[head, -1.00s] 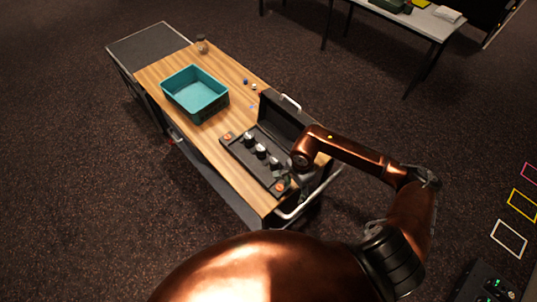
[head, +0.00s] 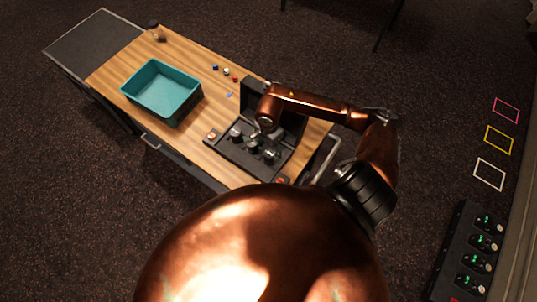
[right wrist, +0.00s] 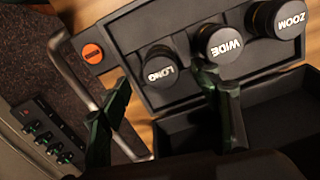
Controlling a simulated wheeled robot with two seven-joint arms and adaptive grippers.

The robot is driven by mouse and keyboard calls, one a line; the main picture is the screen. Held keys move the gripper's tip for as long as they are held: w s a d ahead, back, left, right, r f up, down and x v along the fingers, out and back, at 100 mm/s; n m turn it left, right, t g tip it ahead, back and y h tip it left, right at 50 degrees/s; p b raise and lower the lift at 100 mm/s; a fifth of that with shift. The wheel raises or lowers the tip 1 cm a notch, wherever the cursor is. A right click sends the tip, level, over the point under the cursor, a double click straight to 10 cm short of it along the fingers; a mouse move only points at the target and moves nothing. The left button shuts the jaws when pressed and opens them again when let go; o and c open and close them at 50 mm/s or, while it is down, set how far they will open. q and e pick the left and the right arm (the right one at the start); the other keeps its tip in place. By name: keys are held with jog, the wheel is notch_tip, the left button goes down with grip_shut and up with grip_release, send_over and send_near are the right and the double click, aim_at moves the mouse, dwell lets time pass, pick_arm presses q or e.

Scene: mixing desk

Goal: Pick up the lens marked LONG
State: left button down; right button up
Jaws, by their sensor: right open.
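The lens marked LONG (right wrist: 160,66) stands in the dark open case (right wrist: 122,30), label up, in the right wrist view. It is the lens nearest the orange disc; in the head view it appears as the near lens (head: 271,157). Lenses marked WIDE (right wrist: 222,44) and ZOOM (right wrist: 278,18) stand beside it. My right gripper (right wrist: 163,82) is open and empty. One finger is to the left of LONG; the other overlaps the lower part of WIDE in the picture. It is nearer the camera than the lenses; the gap cannot be told. My left gripper is not in view.
The case's raised lid (head: 254,92) stands behind the lenses. An orange disc (right wrist: 92,53) marks the case corner. A teal bin (head: 160,90), small coloured items (head: 226,72) and a jar (head: 157,32) share the wooden table (head: 110,70). A metal rail (head: 328,160) runs along the table end.

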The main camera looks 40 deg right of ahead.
aim_at(269, 153)
notch_tip(269, 153, down, 2)
jog(key=shift+w+f+p, duration=0.1)
jog(key=shift+f+p, duration=0.1)
jog(key=shift+p, duration=0.3)
notch_tip(269, 153, down, 3)
jog(key=shift+d+r, duration=0.1)
jog(key=shift+d, duration=0.05)
jog(key=c, duration=1.2)
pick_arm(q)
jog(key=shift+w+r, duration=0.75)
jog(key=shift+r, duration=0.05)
pick_arm(e)
jog(key=shift+r, duration=0.1)
jog(key=c, duration=0.3)
